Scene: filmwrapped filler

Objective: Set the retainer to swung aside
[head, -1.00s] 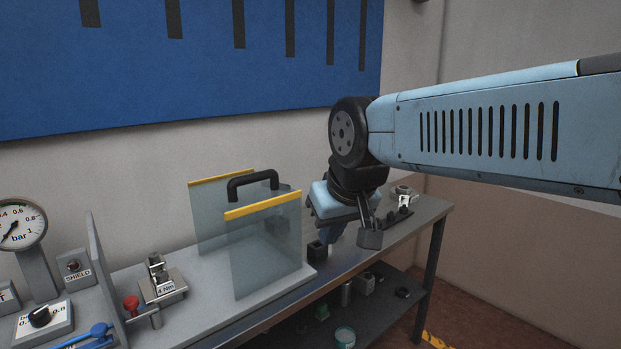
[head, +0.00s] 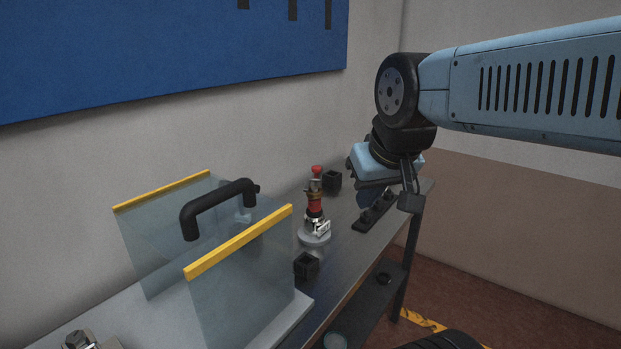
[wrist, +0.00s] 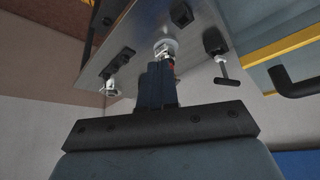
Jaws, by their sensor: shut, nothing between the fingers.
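I cannot tell for sure which part is the retainer. A red and black upright fitting (head: 314,205) with a red knob stands on a round grey base, with a pale metal piece low at its front. In the wrist view, the round base (wrist: 167,45) and a bit of red show just beyond my fingertips. My gripper (head: 364,200) points down over the bench, right of the fitting and apart from it in the head view. Its dark blue fingers (wrist: 157,68) are together and empty. The fingers hide part of the fitting in the wrist view.
A clear shield (head: 235,275) with yellow edges and a black handle (head: 218,208) stands left of the fitting. Black square blocks stand in front (head: 306,265) and behind (head: 332,180). A black strip (head: 374,212) lies by the bench's right end. A T-handled piece (wrist: 223,68) shows in the wrist view.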

